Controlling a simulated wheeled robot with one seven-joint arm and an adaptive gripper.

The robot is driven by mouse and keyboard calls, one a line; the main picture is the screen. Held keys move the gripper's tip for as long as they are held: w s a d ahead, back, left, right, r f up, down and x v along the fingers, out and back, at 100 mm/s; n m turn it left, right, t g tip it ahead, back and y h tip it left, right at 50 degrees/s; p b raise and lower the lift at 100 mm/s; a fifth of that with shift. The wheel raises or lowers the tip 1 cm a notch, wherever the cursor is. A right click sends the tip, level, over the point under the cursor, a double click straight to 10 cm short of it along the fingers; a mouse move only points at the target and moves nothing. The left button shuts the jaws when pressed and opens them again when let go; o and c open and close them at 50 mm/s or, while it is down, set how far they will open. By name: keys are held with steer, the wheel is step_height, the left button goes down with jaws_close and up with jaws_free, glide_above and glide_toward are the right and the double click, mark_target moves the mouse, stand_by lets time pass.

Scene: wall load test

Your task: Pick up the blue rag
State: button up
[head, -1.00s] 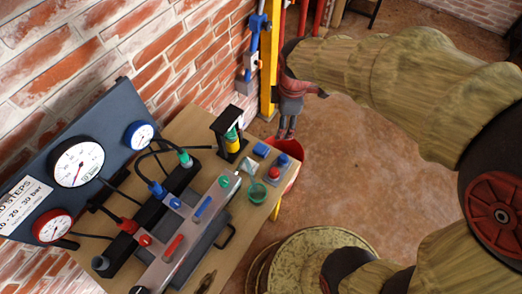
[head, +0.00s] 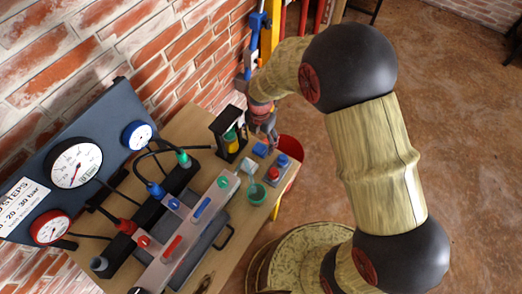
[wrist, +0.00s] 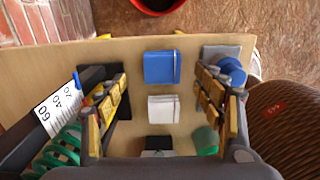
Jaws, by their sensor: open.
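The blue rag (head: 261,150), a small folded blue square, lies on the far end of the wooden table (head: 200,125). In the wrist view the blue rag (wrist: 160,67) lies between and slightly beyond my open fingers. My gripper (head: 264,132) is above the table end, close to the rag, and its fingers (wrist: 163,92) are apart with nothing held. A folded white cloth-like square (wrist: 163,109) lies just nearer than the rag, also between the fingers in the picture.
A black-framed stand (head: 229,135) is left of my gripper. A green cup (head: 257,193) and a block with blue and red knobs (head: 277,168) are close by. A red bucket (head: 290,146) stands beyond the table edge. A gauge panel (head: 70,170) is at left.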

mark_target(261, 148)
steer(key=f, duration=0.1)
steer(key=f+b, duration=0.1)
steer(key=f, duration=0.1)
steer(key=shift+s+d, duration=0.15)
steer(key=shift+d, duration=0.05)
steer(key=shift+f, duration=0.5)
steer(key=shift+c, duration=1.2)
steer(key=c, duration=0.8)
